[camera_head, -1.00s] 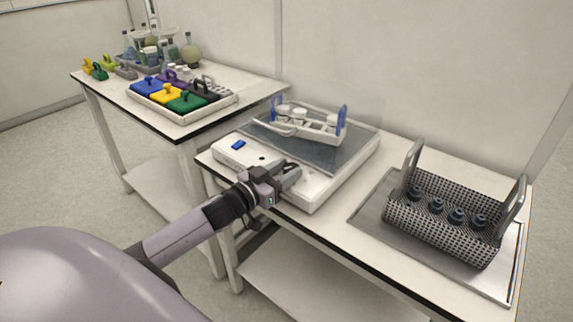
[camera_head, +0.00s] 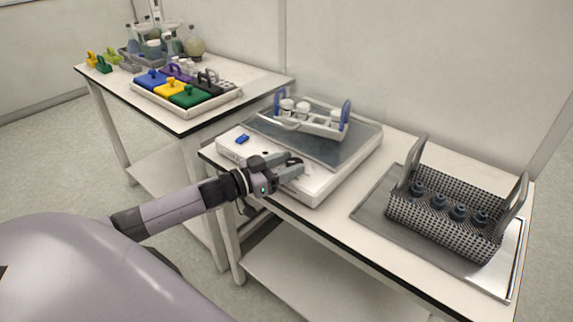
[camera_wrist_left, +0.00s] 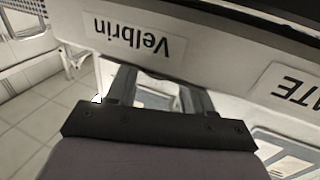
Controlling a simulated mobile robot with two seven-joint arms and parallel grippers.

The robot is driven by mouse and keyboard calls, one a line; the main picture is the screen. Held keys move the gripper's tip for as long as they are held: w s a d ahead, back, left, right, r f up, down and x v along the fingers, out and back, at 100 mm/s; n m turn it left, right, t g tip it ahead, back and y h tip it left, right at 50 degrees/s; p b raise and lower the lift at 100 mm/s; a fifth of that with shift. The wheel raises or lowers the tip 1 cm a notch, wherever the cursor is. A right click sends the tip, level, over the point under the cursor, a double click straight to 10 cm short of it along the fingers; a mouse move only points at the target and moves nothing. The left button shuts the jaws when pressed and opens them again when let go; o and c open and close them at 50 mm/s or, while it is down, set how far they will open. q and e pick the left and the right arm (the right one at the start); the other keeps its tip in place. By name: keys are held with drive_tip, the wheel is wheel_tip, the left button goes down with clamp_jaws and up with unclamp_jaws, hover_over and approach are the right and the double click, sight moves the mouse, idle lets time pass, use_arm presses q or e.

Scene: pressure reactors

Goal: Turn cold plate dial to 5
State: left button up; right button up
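The cold plate (camera_head: 233,152) is a white box with a grey top on the right-hand table. Its front has a blue switch (camera_head: 242,139) and a small dark spot to the right of it. My left gripper (camera_head: 299,165) is at the front face, right of these. I cannot make out the dial; the gripper covers part of the front. In the left wrist view the two fingers (camera_wrist_left: 160,92) stand apart with a gap between them, near the white front, which bears an upside-down "Velbrin" label (camera_wrist_left: 133,38). Contact cannot be told. My right gripper is not in view.
A white rack (camera_head: 318,126) with blue handles and white-capped bottles stands on the plate. A mesh basket (camera_head: 440,225) with dark-capped bottles sits on a metal tray (camera_head: 372,213) at right. The left table holds a tray of coloured blocks (camera_head: 168,102) and glassware.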

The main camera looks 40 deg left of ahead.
use_arm(q)
drive_tip(key=shift+o, duration=1)
drive_tip(key=shift+s, duration=0.1)
drive_tip(key=v, duration=0.7)
